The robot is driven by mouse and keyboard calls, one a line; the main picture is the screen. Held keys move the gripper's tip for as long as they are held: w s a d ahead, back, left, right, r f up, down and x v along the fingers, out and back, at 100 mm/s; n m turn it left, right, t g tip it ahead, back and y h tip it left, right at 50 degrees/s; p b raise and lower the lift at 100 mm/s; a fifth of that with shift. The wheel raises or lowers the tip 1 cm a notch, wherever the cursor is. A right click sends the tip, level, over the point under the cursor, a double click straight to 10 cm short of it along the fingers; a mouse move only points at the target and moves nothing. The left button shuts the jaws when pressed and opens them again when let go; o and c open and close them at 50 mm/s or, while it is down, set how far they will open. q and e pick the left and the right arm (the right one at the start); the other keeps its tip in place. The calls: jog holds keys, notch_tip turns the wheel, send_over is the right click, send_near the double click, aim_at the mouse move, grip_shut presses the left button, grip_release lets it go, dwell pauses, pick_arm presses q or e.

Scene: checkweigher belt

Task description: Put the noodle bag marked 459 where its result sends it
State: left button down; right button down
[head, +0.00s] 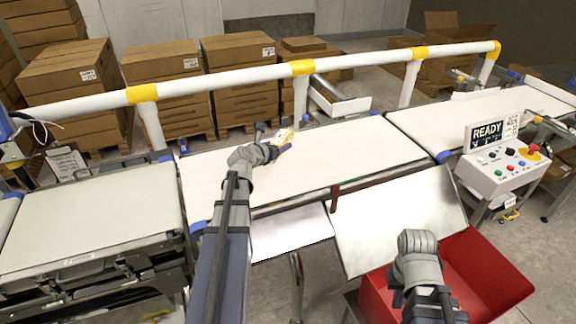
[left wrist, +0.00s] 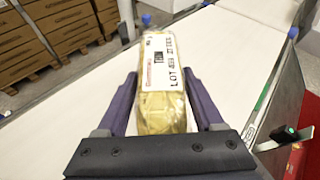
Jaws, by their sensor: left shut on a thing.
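The noodle bag (head: 282,138) is a clear, yellowish packet with a white label. It also shows large in the left wrist view (left wrist: 160,107), where the label has red print and a "LOT" line whose number I cannot read surely. My left gripper (head: 272,146) has its two purple-grey fingers on either side of the bag and is shut on it, over the far part of the middle belt (head: 340,155). The control box (head: 503,160) at the right has a screen reading READY. My right gripper (head: 415,262) is by the red bin; its fingers are not clear.
A red bin (head: 490,270) stands at the lower right beside a sloped metal plate (head: 400,220). Another belt (head: 90,215) lies left, and one more (head: 470,115) right. A white rail with yellow joints (head: 225,78) runs behind; stacked cartons (head: 240,80) stand beyond.

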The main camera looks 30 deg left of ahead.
aim_at(278, 172)
pick_arm(q)
jog(key=shift+f+b, duration=3.9)
jog(key=shift+f, duration=0.5)
jog(key=shift+r, duration=0.1)
jog(key=shift+c, duration=2.4)
grip_release()
jog(key=shift+f, duration=0.2)
jog(key=o, duration=0.5)
jog(key=shift+c, duration=0.2)
jog(key=shift+r, duration=0.1)
